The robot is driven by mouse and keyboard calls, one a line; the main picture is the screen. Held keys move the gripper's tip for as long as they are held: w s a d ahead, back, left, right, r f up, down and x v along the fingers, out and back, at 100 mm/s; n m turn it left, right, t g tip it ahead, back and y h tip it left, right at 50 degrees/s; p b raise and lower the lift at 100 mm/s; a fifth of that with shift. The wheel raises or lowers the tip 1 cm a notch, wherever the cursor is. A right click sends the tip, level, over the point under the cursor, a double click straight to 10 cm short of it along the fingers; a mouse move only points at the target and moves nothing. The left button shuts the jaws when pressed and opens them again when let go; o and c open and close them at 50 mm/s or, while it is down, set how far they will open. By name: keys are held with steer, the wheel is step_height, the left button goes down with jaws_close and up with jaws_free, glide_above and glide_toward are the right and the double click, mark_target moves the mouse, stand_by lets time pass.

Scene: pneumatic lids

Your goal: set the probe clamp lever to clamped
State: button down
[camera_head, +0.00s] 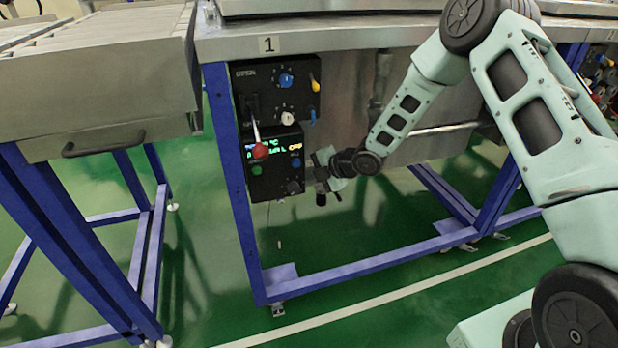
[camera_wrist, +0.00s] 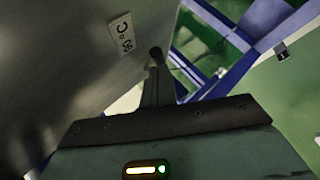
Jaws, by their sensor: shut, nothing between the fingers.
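Two black control boxes hang under the bench edge marked 1. The upper box (camera_head: 256,80) reads OPEN and carries a pale lever with a red ball knob (camera_head: 260,151), which hangs down across the lower box (camera_head: 274,184). A yellow handle (camera_head: 315,86) and a blue handle (camera_head: 312,116) sit at the upper box's right edge. I cannot tell which of these, if any, is the probe clamp lever. My gripper (camera_head: 322,176) is shut and empty, just right of the lower box. In the wrist view its narrow finger (camera_wrist: 155,78) points up, beside a grey metal surface.
The upper box has blue (camera_head: 286,80) and white (camera_head: 287,118) knobs; the lower has a lit display (camera_head: 270,145) and coloured buttons. A blue frame leg (camera_head: 232,170) stands left of the boxes. A pipe (camera_head: 380,78) runs down right of them. Green floor is open in front.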

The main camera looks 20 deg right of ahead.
steer(key=shift+d+f+y, duration=0.25)
steer(key=shift+f+y, duration=0.1)
steer(key=shift+y, duration=0.15)
stand_by(0.3)
steer(key=f+m+y+b, duration=0.1)
steer(key=y, duration=0.1)
steer(key=f+m+t+y+b, duration=0.1)
steer(key=f+b, duration=0.1)
steer(key=f+m+t+y+b, duration=0.1)
steer(key=m+y+b, duration=0.1)
steer(key=shift+d+f+y, duration=0.3)
steer(key=shift+d+f, duration=0.1)
